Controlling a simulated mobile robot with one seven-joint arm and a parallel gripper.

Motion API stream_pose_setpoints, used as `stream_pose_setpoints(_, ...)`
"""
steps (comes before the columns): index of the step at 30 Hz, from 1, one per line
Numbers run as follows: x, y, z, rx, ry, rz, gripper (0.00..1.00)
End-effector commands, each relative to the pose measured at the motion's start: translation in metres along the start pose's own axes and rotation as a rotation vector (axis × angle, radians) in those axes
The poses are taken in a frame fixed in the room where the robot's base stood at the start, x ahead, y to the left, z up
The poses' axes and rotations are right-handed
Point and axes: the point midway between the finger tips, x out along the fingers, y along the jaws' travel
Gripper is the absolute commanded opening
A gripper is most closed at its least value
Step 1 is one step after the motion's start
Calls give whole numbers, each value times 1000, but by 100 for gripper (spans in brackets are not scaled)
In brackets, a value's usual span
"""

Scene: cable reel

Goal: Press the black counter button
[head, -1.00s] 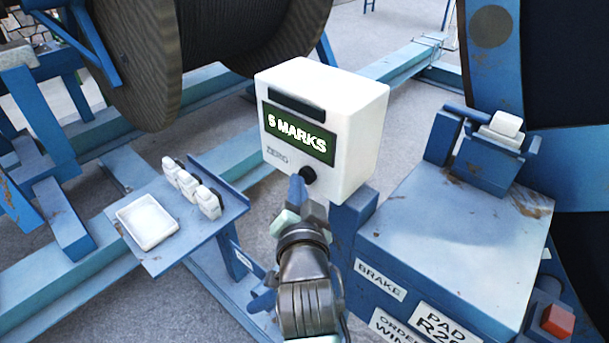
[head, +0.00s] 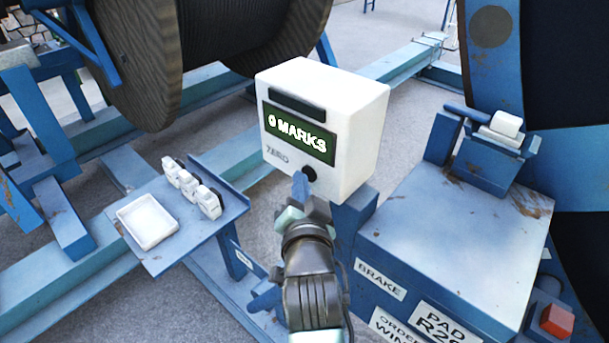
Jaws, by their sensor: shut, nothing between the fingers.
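The white counter box (head: 355,130) stands in the middle of the head view, with a dark green display (head: 300,135) that reads "0 MARKS". The black counter button (head: 309,173) is low on the box's front face, right of the word "ZERO". My gripper (head: 301,180) is shut and empty, with its blue fingertips right at the button. The fingertips overlap the button's left edge in the picture; I cannot tell whether they touch it.
A small blue shelf (head: 165,255) at left holds a white tray (head: 147,221) and several white blocks (head: 190,186). A blue cabinet (head: 450,245) with a red button (head: 557,320) stands at right. A large cable reel (head: 230,40) is behind.

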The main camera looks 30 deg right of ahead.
Motion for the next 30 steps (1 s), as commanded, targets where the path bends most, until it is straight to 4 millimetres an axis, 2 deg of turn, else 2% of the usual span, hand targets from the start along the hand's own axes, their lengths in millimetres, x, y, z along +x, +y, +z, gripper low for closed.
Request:
stream_pose_setpoints(15,-15,-10,9,-1,1,0,0)
stream_pose_setpoints(25,-16,-11,11,0,0,0,0)
stream_pose_setpoints(30,-26,-19,20,-2,-1,-3,0)
